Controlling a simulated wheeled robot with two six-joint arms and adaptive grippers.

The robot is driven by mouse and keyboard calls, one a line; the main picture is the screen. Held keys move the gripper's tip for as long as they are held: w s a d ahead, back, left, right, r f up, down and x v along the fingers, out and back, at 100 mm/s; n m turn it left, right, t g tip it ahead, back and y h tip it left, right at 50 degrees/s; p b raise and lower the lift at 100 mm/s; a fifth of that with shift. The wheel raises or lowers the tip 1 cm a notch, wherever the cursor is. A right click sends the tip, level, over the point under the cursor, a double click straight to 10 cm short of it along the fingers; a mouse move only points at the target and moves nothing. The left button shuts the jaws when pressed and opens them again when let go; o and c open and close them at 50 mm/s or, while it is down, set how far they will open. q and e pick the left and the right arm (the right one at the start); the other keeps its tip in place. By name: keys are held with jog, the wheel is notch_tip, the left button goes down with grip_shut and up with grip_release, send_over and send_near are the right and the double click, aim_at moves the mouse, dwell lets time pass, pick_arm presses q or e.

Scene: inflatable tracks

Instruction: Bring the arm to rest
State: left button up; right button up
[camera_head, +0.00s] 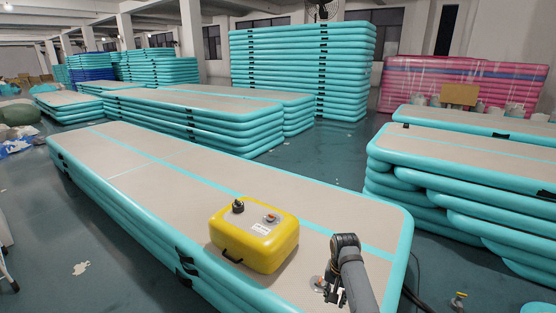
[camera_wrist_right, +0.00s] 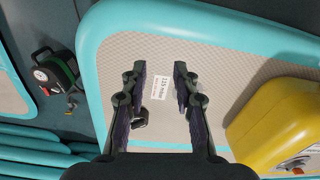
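My right arm comes in from the bottom right of the head view, with its gripper (camera_head: 333,292) low over the near end of the long teal-edged inflatable track (camera_head: 150,160). In the right wrist view the gripper (camera_wrist_right: 160,70) is open, its two dark fingers apart. A white label (camera_wrist_right: 159,88) on the track's beige top shows between the fingers. A small dark fitting (camera_wrist_right: 140,117) lies beside the left finger; I cannot tell whether they touch. My left gripper is not in view.
A yellow case (camera_head: 255,240) with a black cap stands on the track, left of my right gripper. A dark device with a round gauge (camera_wrist_right: 42,75) is on the floor. Stacked tracks (camera_head: 450,175) stand at right, with a floor gap between.

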jog(key=s+d+f+n+t, duration=0.1)
jog(key=s+d+f, duration=0.15)
jog(key=s, duration=0.35)
jog(key=s+d+f+n+t, duration=0.1)
jog(key=s+d+f, duration=0.15)
jog(key=s, duration=0.35)
jog(key=s+d+r+n+t, duration=0.2)
jog(key=s+r+n, duration=0.35)
jog(key=s, duration=0.85)
jog(key=s+f+m+g, duration=0.2)
jog(key=s+f+g, duration=0.1)
jog(key=f, duration=1.9)
pick_arm(q)
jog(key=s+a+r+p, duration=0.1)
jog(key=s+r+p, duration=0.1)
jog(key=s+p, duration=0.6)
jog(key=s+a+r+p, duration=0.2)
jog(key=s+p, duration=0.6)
jog(key=p, duration=0.7)
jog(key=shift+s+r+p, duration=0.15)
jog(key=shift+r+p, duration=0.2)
pick_arm(e)
jog(key=s+d+r, duration=0.1)
jog(key=s+r, duration=0.1)
jog(key=s, duration=0.6)
jog(key=s+d+r, duration=0.2)
jog(key=s, duration=0.7)
jog(key=shift+s+d+r+h, duration=0.2)
jog(key=shift+s+h, duration=0.05)
jog(key=shift+h, duration=0.15)
